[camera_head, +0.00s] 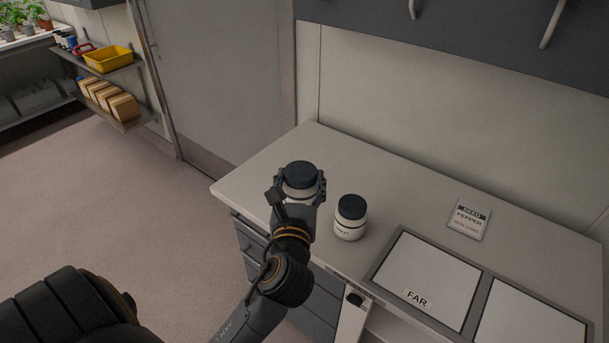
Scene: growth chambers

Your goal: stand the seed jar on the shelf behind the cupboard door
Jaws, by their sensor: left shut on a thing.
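A white seed jar with a dark lid (299,176) is between the fingers of my left gripper (299,184), which is shut on it. The jar is upright over the left part of the bench; its label is hidden by the gripper, and I cannot tell whether its base touches the bench. A second white jar with a dark lid (350,218) stands upright on the bench just right of the gripper. Dark overhead cupboards (470,38) hang above the bench, their visible doors shut. No shelf inside them shows. My right gripper is not in view.
The pale bench (390,173) is clear behind the jars. A seed packet marked PEPPER (468,219) lies at right, near a grey-framed tray marked FAR (428,280). Drawers (250,240) are below. Wall shelves at left hold a yellow bin (108,59).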

